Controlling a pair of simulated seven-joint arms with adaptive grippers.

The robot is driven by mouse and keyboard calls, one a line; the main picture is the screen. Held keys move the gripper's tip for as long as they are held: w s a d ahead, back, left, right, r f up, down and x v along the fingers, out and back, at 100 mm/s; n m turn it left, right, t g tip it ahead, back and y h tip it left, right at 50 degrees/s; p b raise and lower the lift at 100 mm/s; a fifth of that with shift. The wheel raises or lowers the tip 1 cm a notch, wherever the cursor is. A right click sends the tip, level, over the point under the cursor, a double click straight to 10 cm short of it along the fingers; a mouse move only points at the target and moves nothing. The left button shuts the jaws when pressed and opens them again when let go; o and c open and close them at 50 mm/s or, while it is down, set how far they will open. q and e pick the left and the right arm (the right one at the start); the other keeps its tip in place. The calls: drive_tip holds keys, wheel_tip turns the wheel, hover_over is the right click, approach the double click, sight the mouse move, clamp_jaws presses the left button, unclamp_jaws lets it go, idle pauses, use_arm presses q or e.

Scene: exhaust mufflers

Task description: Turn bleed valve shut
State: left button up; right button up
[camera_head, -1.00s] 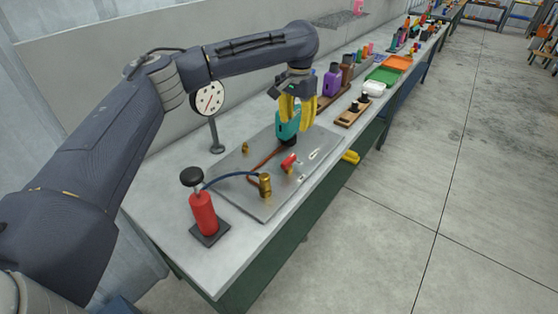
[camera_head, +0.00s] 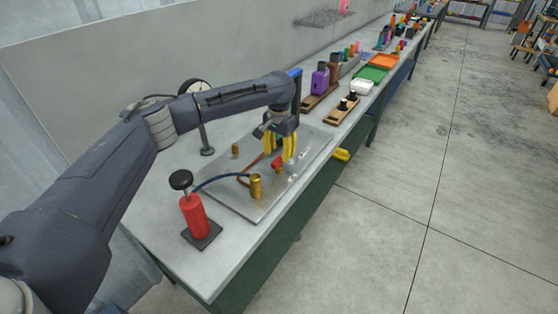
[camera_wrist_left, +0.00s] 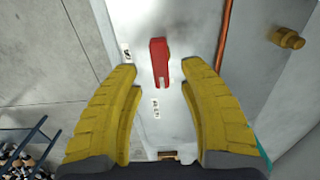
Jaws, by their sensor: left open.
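The bleed valve's red lever handle (camera_head: 278,165) is on the grey metal plate (camera_head: 225,197) on the bench. In the left wrist view the red handle (camera_wrist_left: 159,62) lies lengthwise between my yellow fingertips, with gaps on both sides. My left gripper (camera_head: 279,157) is open and empty, pointing down over the handle. Its fingers hide part of the valve in the head view. Small labels (camera_wrist_left: 155,107) sit on the plate near the handle. My right gripper is not in view.
A red hand pump (camera_head: 195,216) with a blue hose to a brass fitting (camera_head: 256,187) stands at the front left. A dial gauge (camera_head: 195,88) is partly behind my arm. A copper pipe (camera_wrist_left: 224,35) and brass fitting (camera_wrist_left: 287,38) lie right of the handle.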

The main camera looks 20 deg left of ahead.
sight(279, 159)
use_arm(q)
drive_tip(key=shift+f, duration=2)
drive_tip(key=shift+c, duration=0.2)
clamp_jaws()
